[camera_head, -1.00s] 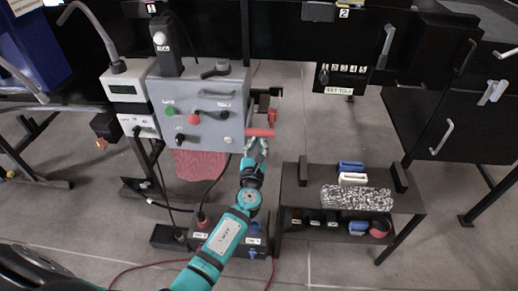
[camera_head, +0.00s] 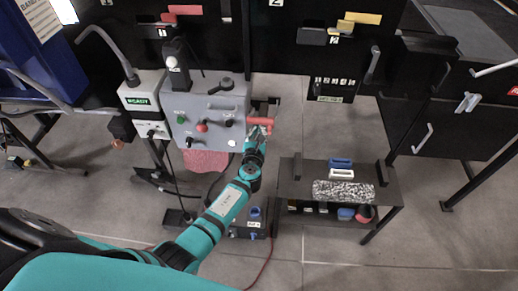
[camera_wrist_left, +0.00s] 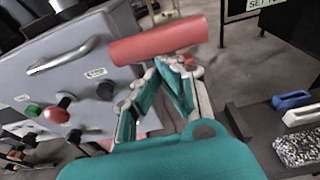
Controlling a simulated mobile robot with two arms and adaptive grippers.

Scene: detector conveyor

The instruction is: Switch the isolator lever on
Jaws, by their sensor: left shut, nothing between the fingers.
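The isolator lever shows as a red bar handle (camera_head: 262,120) on the right side of the grey control box (camera_head: 215,108). In the left wrist view the red handle (camera_wrist_left: 160,41) lies almost level across the upper middle. My left gripper (camera_head: 257,134) is shut and empty just below the handle. In the left wrist view its fingertips (camera_wrist_left: 172,66) are right under the bar; I cannot tell whether they touch it. My right gripper is not in view.
A low black bench (camera_head: 290,178) stands to the right of my arm, with a mottled block (camera_head: 343,192) and blue and white holders on it. Black cabinets (camera_head: 425,125) fill the right. A red cable crosses the floor. Open grey floor lies in front.

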